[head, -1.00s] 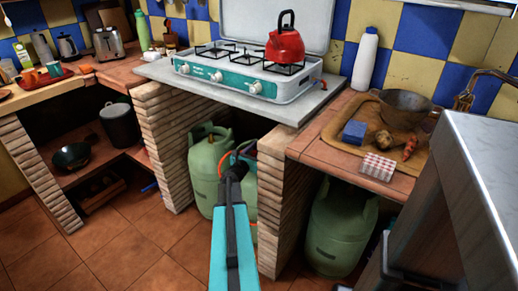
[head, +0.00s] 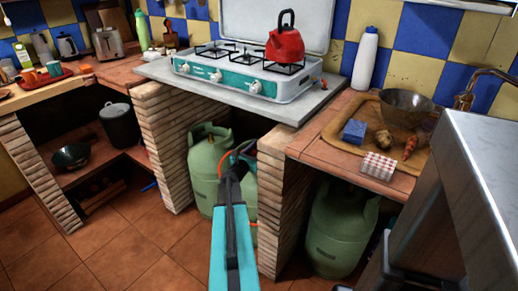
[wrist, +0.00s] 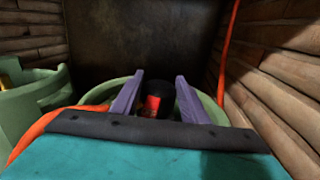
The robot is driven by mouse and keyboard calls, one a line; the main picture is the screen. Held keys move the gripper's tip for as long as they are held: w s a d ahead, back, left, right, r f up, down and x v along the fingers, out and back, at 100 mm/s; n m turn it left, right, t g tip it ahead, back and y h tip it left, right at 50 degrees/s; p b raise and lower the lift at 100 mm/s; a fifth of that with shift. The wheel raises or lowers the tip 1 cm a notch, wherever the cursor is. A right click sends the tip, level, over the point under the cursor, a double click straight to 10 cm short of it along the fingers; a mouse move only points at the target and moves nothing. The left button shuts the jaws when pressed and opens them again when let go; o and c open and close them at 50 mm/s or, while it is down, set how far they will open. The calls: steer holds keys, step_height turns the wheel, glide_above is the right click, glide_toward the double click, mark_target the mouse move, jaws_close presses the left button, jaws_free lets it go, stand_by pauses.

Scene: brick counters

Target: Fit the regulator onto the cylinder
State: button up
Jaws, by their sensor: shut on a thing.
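My gripper (wrist: 156,98) is shut on the regulator (wrist: 153,104), a black round piece with a red patch, held between two purple fingers in the wrist view. A green cylinder's collar (wrist: 213,106) curves around behind and beside the fingers. The regulator's underside and the cylinder's valve are hidden, so I cannot tell whether they touch. In the head view my gripper (head: 238,160) reaches into the bay under the stove, and my arm hides most of the cylinder there. An orange hose (wrist: 46,126) runs at the left of the wrist view.
Another green cylinder (head: 207,165) stands left in the same bay; its collar (wrist: 35,98) shows at left in the wrist view. Brick piers (head: 282,215) close in on both sides. A third cylinder (head: 341,230) stands under the right counter. The stove slab (head: 300,108) is overhead.

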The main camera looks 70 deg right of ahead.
steer(key=o, duration=1.5)
steer(key=shift+a, duration=0.1)
steer(key=a, duration=0.4)
steer(key=w+a, duration=0.1)
steer(key=a, duration=0.8)
steer(key=shift+w+a+p, duration=0.25)
steer(key=shift+w+p, duration=0.05)
steer(key=shift+w, duration=0.05)
